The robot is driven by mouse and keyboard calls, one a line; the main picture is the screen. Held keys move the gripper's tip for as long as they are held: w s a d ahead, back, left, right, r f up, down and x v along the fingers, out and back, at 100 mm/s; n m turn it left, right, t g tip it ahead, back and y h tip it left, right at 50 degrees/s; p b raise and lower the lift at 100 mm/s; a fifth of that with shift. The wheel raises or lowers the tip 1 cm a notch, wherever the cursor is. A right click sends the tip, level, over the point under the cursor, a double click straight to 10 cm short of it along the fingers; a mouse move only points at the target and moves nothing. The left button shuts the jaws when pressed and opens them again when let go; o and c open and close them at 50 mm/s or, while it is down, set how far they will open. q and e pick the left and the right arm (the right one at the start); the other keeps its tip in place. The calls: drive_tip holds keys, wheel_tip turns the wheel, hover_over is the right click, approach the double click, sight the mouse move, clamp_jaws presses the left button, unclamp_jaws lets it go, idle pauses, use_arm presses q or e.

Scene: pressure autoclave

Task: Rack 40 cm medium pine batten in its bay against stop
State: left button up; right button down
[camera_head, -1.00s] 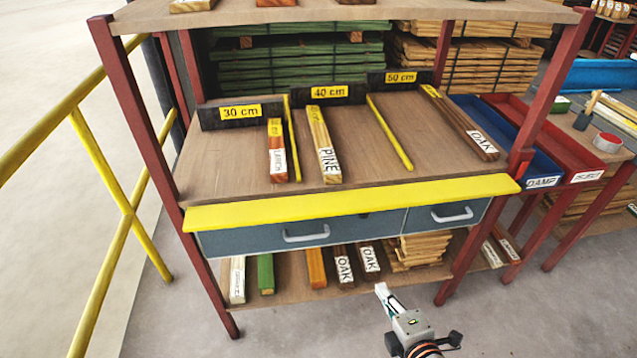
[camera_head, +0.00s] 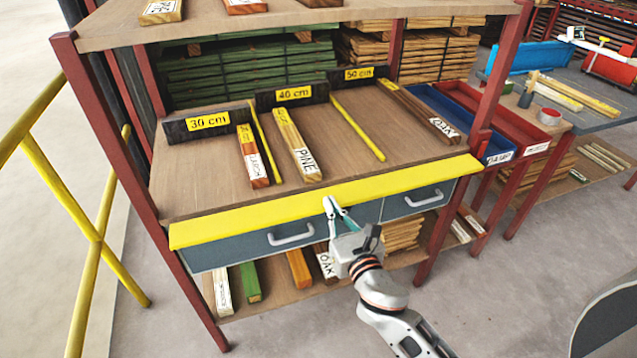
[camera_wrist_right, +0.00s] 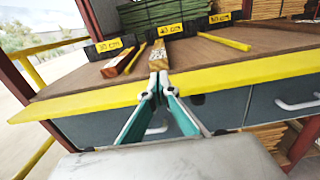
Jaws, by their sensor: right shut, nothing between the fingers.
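The pine batten (camera_head: 298,146), labelled PINE, lies in the 40 cm bay, its far end near the dark stop block (camera_head: 292,95) with the yellow 40 cm label. Whether it touches the stop I cannot tell. It also shows in the right wrist view (camera_wrist_right: 158,58), straight beyond the fingertips. My right gripper (camera_head: 330,204) is shut and empty, just in front of the yellow shelf edge, apart from the batten in the head view. Its fingers (camera_wrist_right: 158,82) converge in the wrist view. My left gripper is not in view.
Yellow dividers (camera_head: 358,128) separate bays. The yellow front lip (camera_head: 330,201) and drawer handles (camera_head: 290,236) are close to my gripper. Blue and red trays (camera_head: 518,125) stand right.

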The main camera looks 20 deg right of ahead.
sight(315, 176)
drive_tip(key=w, duration=0.9)
drive_tip(key=shift+a, duration=0.2)
drive_tip(key=shift+w, duration=1.55)
drive_tip(key=shift+s, duration=0.55)
drive_tip(key=s, duration=1.1)
drive_tip(key=shift+d, duration=0.15)
